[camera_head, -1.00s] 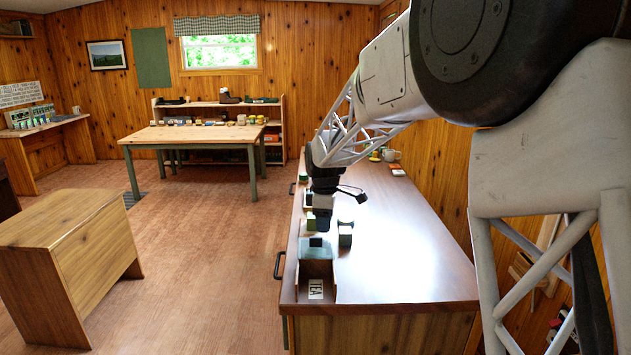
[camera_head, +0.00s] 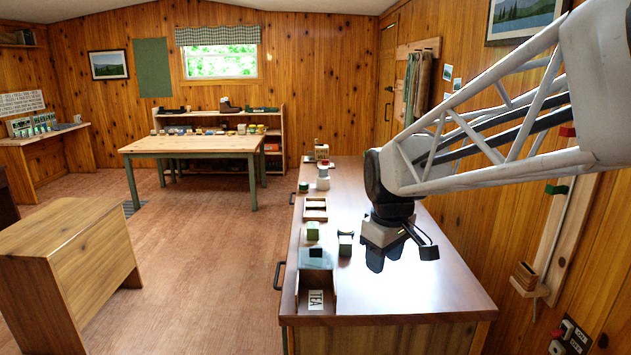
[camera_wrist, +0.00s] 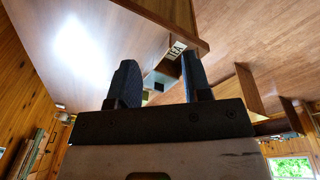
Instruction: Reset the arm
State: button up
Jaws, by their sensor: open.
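My gripper (camera_head: 385,260) hangs above the right part of the dark wooden counter (camera_head: 440,285) in the head view, pointing down. Its two fingers stand apart with nothing between them. They also show in the wrist view (camera_wrist: 158,85), with the counter behind them. The gripper is to the right of a row of small things on the counter's left side. The arm reaches in from the right edge of the head view.
A box labelled TEA (camera_head: 316,299) stands at the counter's front left. Green-and-dark blocks (camera_head: 345,245) and a wooden tray (camera_head: 315,208) are behind it. The counter's front right is clear. A wooden wall with a picture (camera_head: 525,18) stands on the right.

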jog(key=s+d+f+m, duration=0.1)
jog(key=s+m, duration=0.1)
jog(key=s, duration=0.5)
jog(key=s+d+f+m, duration=0.1)
jog(key=s+d+m, duration=0.1)
jog(key=s, duration=0.6)
jog(key=s+d+f+m+t, duration=0.1)
jog(key=s+d+f+m, duration=0.1)
jog(key=s+m, duration=0.2)
jog(key=shift+s, duration=1.9)
jog(key=shift+d+f, duration=0.1)
